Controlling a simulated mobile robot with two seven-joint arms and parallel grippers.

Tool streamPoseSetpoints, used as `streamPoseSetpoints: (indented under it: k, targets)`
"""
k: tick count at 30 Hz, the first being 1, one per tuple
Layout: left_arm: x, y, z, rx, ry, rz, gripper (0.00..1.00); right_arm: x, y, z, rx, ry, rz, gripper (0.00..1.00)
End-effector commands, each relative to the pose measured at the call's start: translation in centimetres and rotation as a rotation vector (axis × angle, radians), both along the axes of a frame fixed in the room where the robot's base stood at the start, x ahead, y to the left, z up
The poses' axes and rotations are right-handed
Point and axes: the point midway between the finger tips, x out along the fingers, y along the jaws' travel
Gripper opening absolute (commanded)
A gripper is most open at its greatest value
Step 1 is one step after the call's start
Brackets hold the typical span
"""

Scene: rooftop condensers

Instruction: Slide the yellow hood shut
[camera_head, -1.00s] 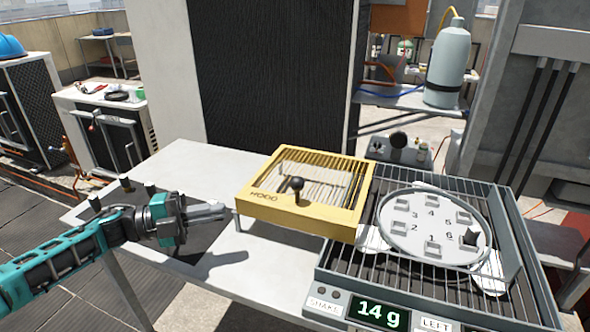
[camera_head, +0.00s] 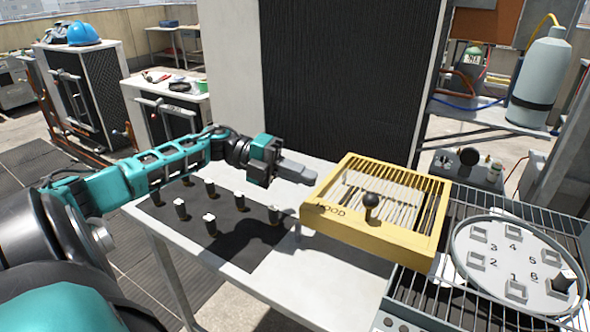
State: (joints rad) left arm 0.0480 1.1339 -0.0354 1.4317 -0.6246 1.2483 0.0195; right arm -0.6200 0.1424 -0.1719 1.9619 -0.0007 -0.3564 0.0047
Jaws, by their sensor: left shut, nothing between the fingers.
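The yellow hood (camera_head: 413,240) is a flat frame with a slatted, see-through top and a black ball knob (camera_head: 371,201). It sits on the left of the grey tray, beside the round numbered plate (camera_head: 480,277), which is uncovered. A dark peg (camera_head: 563,281) stands by the number 6 on the plate. My left gripper (camera_head: 311,176) is shut and empty, just left of the hood's left side and pointing towards it. I cannot tell whether the tips touch the hood. My right gripper is out of view.
The white table (camera_head: 335,262) carries a dark mat (camera_head: 237,238) with several small black pegs, below my left arm. A tall dark-panelled unit (camera_head: 350,80) stands behind the table. A gas cylinder (camera_head: 537,85) and a gauge block (camera_head: 468,165) are at the back right.

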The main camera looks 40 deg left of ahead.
Motion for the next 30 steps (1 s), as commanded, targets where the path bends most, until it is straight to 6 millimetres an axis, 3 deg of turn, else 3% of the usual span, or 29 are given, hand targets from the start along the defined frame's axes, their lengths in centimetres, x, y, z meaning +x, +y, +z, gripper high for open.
streamPoseSetpoints:
  k: [6,12,18,30]
  targets:
    - [2.0,-4.3,-0.7,-0.005,-0.004,-0.001,0.0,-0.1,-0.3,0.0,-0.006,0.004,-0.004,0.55]
    - [3.2,-7.1,-1.3,-0.003,-0.002,-0.001,0.0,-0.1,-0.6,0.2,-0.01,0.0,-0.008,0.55]
    - [3.7,-8.1,-1.7,0.0,-0.001,0.0,0.0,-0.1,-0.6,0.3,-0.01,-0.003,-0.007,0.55]
    - [3.8,-8.3,-1.7,-0.001,0.0,0.0,0.0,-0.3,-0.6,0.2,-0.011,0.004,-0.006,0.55]
